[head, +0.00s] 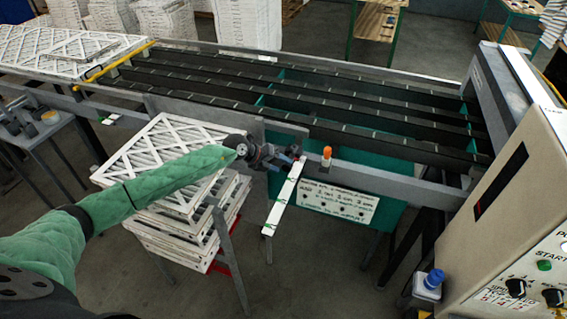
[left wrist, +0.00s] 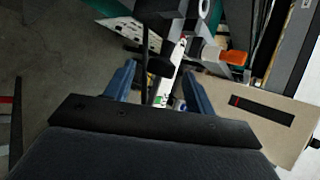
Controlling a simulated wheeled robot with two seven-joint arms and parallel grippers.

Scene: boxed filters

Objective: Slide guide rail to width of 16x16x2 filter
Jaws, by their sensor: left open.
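My left gripper (head: 280,156) is in front of the conveyor's near side. In the left wrist view its two blue fingers (left wrist: 158,88) stand apart, with a dark knob or rod (left wrist: 152,66) and part of a white marked strip (left wrist: 168,78) showing between or beyond them. I cannot tell whether they touch anything. The grey guide rail (head: 390,182) runs along the conveyor's near edge. An orange knob (head: 326,153) stands on it, just right of the gripper; it also shows in the left wrist view (left wrist: 222,54). The white strip (head: 284,198) with green marks juts toward me below the gripper. My right gripper is not in view.
White-framed filters (head: 165,150) are stacked under my left forearm. More filters (head: 62,47) lie at the conveyor's left end, by a yellow bar (head: 112,65). The dark belts (head: 350,112) are bare. A control cabinet (head: 520,195) stands at the right.

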